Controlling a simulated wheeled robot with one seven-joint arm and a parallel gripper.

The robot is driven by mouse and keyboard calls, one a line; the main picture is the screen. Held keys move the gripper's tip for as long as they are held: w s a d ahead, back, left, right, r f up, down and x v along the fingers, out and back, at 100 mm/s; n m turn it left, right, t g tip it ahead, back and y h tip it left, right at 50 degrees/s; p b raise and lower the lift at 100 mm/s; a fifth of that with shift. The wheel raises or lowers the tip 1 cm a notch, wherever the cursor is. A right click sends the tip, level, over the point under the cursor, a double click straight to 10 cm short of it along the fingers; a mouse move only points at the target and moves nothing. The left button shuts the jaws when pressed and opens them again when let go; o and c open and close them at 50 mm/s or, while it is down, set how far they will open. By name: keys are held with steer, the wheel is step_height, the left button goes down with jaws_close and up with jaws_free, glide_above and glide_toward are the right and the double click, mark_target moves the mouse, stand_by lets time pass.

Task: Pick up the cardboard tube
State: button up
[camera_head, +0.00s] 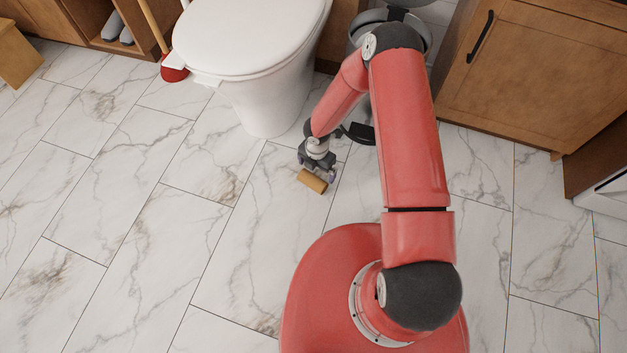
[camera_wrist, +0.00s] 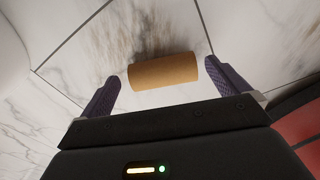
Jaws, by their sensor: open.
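The cardboard tube (camera_head: 312,181) is a short brown cylinder lying on its side on the marble tile floor, in front of the toilet. In the wrist view the tube (camera_wrist: 165,72) lies crosswise just beyond and between the two purple fingertips, with its ends toward the fingers. My gripper (camera_head: 317,165) reaches down to it from behind in the head view. In the wrist view my gripper (camera_wrist: 166,75) is open and empty. I cannot tell whether a finger touches the tube.
The white toilet (camera_head: 265,75) stands close behind and left of the tube. A red plunger (camera_head: 173,70) is left of the toilet. A wooden cabinet (camera_head: 540,75) stands at the right, and a grey bin (camera_head: 400,20) stands at the back. The floor at left is clear.

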step_height(320, 180, down, 5)
steer(key=shift+r+b, duration=0.1)
steer(key=shift+b, duration=0.4)
steer(key=c, duration=0.7)
steer(key=shift+r, duration=0.1)
step_height(320, 180, up, 20)
steer(key=p, duration=0.4)
steer(key=shift+d, duration=0.1)
